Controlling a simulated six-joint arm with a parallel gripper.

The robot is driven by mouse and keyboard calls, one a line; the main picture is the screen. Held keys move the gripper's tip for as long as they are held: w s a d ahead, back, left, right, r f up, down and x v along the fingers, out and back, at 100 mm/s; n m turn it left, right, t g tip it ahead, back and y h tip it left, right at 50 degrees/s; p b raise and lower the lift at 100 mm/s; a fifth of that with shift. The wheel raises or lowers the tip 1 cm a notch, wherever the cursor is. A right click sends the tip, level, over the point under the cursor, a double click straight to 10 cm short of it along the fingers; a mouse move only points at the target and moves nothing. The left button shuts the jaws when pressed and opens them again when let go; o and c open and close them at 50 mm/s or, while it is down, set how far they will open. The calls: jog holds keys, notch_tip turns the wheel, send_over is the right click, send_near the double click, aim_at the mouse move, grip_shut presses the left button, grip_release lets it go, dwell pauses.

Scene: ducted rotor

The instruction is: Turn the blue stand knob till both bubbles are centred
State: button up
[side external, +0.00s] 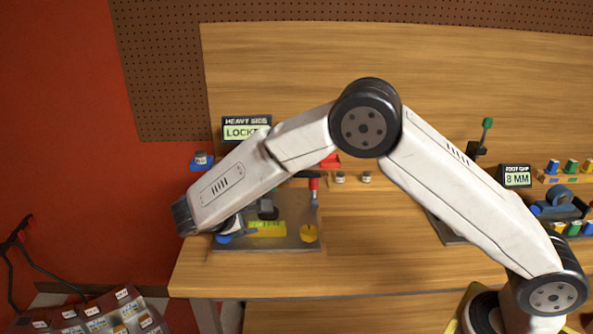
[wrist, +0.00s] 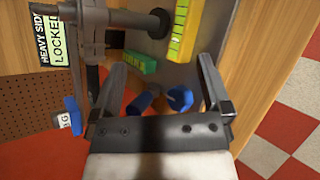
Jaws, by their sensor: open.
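The blue stand knob (side external: 222,239) is at the left front corner of a grey stand plate (side external: 270,246), partly hidden by my wrist. In the wrist view two blue rounded parts, one at left (wrist: 140,103) and one at right (wrist: 180,98), show between the fingers; I cannot tell which is the knob. My gripper (wrist: 162,64) is open, with nothing clamped. A yellow-green level vial (side external: 267,228) lies on the plate and also shows in the wrist view (wrist: 183,30). The bubbles are too small to read.
A yellow knob (side external: 309,233) is at the plate's right front. A sign (side external: 246,128) reads HEAVY SIDE LOCKED. Another sign (side external: 517,176) reads FOOT GAP 8 MM. A blue holder (side external: 200,164) carries a small weight. The table front is clear.

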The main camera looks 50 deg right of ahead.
aim_at(222, 240)
jog(key=w+a+r+n+t+h, duration=0.15)
jog(key=a+n+t, duration=0.25)
jog(key=n, duration=0.4)
jog(key=w+a+r+n+t+h, duration=0.1)
jog(key=a+r+n+t+h, duration=0.15)
jog(key=a+n+t, duration=0.4)
jog(key=shift+n+g+y, duration=0.6)
jog(key=shift+n+g, duration=0.05)
jog(key=shift+g, duration=0.3)
jog(key=f, duration=0.4)
jog(key=d+f, duration=0.1)
jog(key=f, duration=0.4)
jog(key=d+f, duration=0.1)
jog(key=f, duration=0.3)
jog(key=shift+s+d+f, duration=0.1)
jog(key=shift+d+f, duration=0.1)
jog(key=shift+d, duration=0.05)
jog(key=shift+x, duration=3.9)
jog(key=c, duration=1.3)
